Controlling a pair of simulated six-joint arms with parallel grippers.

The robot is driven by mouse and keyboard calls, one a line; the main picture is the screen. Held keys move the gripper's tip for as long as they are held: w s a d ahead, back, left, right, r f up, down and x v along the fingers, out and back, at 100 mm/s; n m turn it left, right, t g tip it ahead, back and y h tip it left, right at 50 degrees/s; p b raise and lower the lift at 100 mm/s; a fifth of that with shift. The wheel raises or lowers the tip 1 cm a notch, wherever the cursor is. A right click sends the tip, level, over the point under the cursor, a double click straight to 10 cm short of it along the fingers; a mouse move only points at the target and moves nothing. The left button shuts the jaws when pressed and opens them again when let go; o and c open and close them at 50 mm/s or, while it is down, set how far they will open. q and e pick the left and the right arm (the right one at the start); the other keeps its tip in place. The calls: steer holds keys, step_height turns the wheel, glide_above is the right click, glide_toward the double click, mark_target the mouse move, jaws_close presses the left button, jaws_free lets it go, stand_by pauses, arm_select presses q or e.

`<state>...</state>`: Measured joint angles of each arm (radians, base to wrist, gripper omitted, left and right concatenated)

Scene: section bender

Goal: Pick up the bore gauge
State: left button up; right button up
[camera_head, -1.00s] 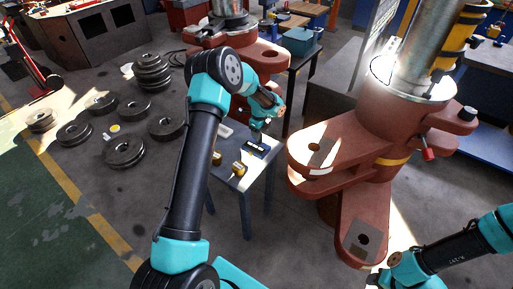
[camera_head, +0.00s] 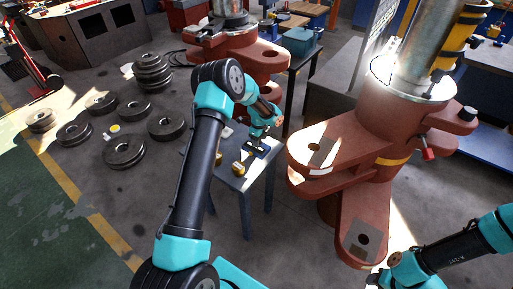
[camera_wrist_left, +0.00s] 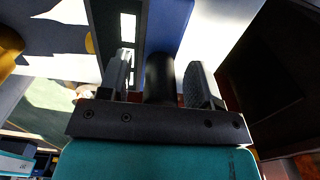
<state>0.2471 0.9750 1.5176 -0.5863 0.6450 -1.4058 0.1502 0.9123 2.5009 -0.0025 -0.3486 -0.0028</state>
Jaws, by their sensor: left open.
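The small dark and blue item that I take for the bore gauge (camera_head: 258,151) lies on the small grey-blue table in the head view. My left gripper (camera_head: 256,143) is directly above it, pointing down. In the left wrist view, the two fingers of my left gripper (camera_wrist_left: 159,70) stand apart. A black cylinder, seemingly part of the bore gauge (camera_wrist_left: 160,78), shows between them, with gaps on both sides. Whether a finger touches it I cannot tell.
The small table (camera_head: 232,183) also holds a yellow-brown item (camera_head: 238,169) left of the gauge. The red section bender (camera_head: 345,148) stands close on the right. Dark roller discs (camera_head: 124,151) lie on the floor to the left.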

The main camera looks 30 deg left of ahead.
arm_select(q)
jaws_close()
stand_by(0.5)
step_height(320, 180, up, 10)
stand_by(0.7)
stand_by(0.4)
